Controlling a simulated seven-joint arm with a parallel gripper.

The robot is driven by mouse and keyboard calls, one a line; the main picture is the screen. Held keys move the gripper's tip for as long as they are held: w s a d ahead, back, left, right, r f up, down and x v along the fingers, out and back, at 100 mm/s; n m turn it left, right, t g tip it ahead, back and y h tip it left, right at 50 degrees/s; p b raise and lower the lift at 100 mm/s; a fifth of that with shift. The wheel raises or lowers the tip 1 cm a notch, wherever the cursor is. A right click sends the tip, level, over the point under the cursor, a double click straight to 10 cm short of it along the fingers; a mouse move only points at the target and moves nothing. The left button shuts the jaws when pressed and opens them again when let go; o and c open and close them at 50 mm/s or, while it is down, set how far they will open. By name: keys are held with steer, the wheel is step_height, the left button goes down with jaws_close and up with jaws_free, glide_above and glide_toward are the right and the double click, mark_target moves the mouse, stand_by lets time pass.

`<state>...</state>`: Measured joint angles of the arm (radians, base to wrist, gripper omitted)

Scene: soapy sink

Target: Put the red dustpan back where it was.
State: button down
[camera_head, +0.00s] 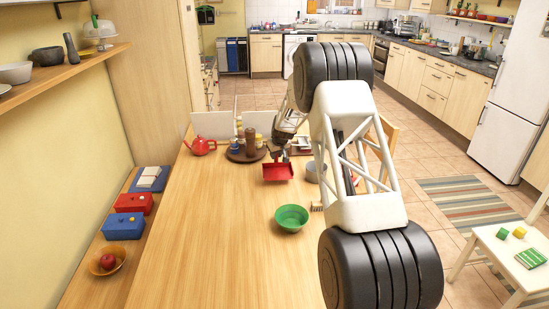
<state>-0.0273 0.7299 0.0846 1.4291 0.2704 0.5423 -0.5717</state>
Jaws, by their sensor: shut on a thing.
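The red dustpan (278,171) is near the far end of the wooden table, with its wide pan facing me. My gripper (278,152) is just behind and above the pan, at its handle end, and is shut on the dustpan. The fingers and the handle are small and partly hidden, so the exact grip is hard to see. I cannot tell whether the pan touches the table or hangs slightly above it.
A green bowl (291,218) stands nearer on the table, with a brush (317,206) beside it. A grey round container (316,171) is right of the dustpan. A brown tray (240,156) with bottles and a red teapot (200,146) are to the left. The table's near left is clear.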

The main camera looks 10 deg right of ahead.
steer(key=shift+w+a+f, duration=0.1)
steer(key=shift+w+f, duration=0.05)
steer(key=shift+w, duration=1.85)
steer(key=shift+f, duration=1.75)
steer(key=shift+f, duration=0.15)
steer(key=c, duration=1)
jaws_free()
steer(key=v, duration=1.2)
